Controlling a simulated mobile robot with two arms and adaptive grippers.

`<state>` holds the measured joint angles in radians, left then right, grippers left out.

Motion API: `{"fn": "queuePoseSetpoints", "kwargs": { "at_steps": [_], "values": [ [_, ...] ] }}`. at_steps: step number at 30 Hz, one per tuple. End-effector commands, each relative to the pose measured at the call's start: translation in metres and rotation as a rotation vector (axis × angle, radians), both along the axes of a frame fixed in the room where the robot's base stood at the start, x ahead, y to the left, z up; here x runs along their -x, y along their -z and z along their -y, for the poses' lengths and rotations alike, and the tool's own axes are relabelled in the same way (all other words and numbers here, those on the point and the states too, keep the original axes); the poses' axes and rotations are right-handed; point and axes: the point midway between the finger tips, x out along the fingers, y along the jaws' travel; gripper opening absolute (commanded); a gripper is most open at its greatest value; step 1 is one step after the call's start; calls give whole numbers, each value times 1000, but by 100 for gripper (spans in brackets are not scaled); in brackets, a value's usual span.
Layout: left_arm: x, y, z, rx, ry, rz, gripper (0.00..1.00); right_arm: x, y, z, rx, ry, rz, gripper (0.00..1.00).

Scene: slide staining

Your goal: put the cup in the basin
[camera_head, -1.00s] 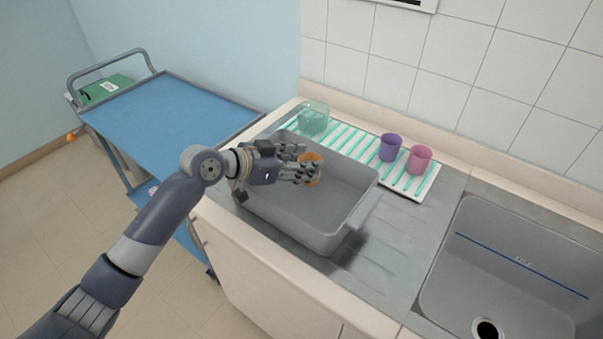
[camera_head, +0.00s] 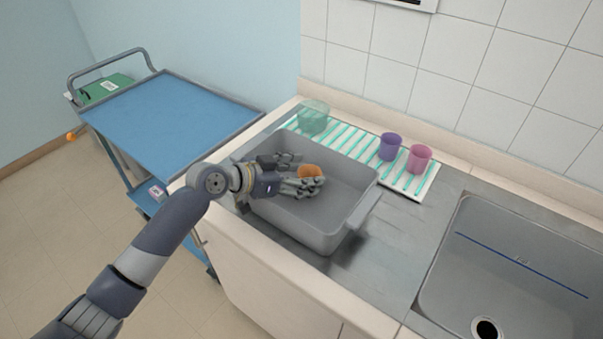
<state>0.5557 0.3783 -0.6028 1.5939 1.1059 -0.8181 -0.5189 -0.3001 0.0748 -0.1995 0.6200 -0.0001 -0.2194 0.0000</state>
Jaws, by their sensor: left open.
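The basin stands on the steel drainboard. My right gripper is not in view.
A striped drying mat (camera_head: 356,152) behind the basin bears a green clear container (camera_head: 313,117), a purple cup (camera_head: 391,147) and a pink cup (camera_head: 419,159). A sink (camera_head: 510,269) lies to the right. A blue cart (camera_head: 168,122) stands at the left.

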Motion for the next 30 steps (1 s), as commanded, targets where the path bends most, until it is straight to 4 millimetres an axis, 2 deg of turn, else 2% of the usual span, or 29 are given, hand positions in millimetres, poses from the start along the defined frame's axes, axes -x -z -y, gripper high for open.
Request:
{"fn": "queuePoseSetpoints", "kwargs": {
  "at_steps": [8,22,30],
  "values": [
    [1,-5,-3,-1,0,1,67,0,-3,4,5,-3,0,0],
    [45,-40,-68,-4,-1,2,67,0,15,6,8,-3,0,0],
    [59,-54,-88,-1,0,1,67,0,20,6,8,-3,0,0]
  ]
}}
